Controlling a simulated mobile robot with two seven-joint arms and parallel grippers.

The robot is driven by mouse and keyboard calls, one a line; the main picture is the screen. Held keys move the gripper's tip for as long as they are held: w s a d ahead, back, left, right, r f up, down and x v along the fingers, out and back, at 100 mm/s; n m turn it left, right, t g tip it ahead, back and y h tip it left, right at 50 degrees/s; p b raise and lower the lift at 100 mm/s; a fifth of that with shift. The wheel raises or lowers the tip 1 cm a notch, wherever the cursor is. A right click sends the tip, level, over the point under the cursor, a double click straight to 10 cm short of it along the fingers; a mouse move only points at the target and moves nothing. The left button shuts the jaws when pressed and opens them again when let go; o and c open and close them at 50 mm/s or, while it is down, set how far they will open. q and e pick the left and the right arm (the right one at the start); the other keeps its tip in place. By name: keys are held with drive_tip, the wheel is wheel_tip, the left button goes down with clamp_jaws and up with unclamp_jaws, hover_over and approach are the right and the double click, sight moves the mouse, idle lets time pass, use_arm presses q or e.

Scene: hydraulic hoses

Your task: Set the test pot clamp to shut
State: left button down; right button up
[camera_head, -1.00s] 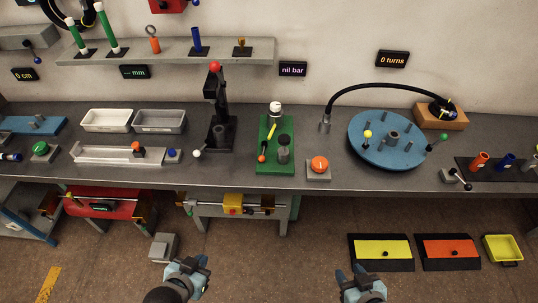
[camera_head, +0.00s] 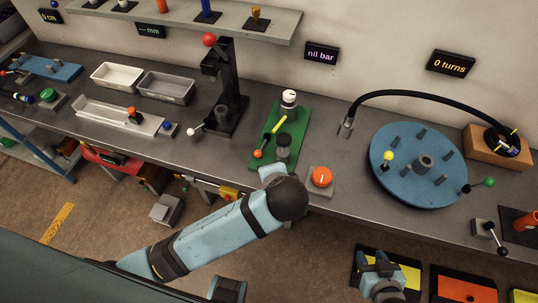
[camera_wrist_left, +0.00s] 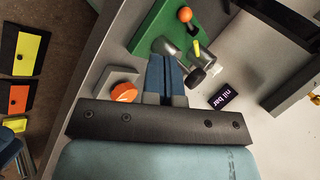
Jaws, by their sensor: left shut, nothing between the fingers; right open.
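The test pot stand is a green board (camera_head: 262,140) on the bench. It carries a grey pot (camera_head: 283,154) with a dark top, a white-capped post (camera_head: 289,98) and a yellow lever (camera_head: 278,123). An orange ball (camera_head: 258,153) sits near the board's left edge; it also shows in the left wrist view (camera_wrist_left: 184,14). My left arm reaches over the bench's front edge; its fingers are hidden in the head view. In the left wrist view my left gripper (camera_wrist_left: 165,75) is shut and empty, close to the pot. My right gripper (camera_head: 378,262) is open and empty, low in front of the bench.
An orange button (camera_head: 321,177) on a grey base stands right of the board. A black press (camera_head: 222,90) stands to its left. A blue turntable (camera_head: 405,190) with a black hose (camera_head: 410,91) over it is at right. A "nil bar" sign (camera_head: 322,52) hangs behind.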

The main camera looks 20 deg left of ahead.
use_arm(q)
approach(259, 158)
wheel_tip(259, 158, down, 5)
drive_tip(key=shift+w+a+r, duration=0.1)
drive_tip(key=shift+w+r, duration=0.05)
drive_tip(key=shift+w, duration=0.05)
drive_tip(key=shift+w+a+p, duration=0.2)
drive_tip(key=shift+w+a, duration=0.1)
drive_tip(key=shift+w, duration=0.2)
drive_tip(key=shift+w+a+p, duration=0.2)
drive_tip(key=shift+w+a, duration=0.1)
drive_tip(key=shift+w, duration=0.25)
drive_tip(key=shift+w+a+f, duration=0.35)
drive_tip(key=shift+w, duration=0.2)
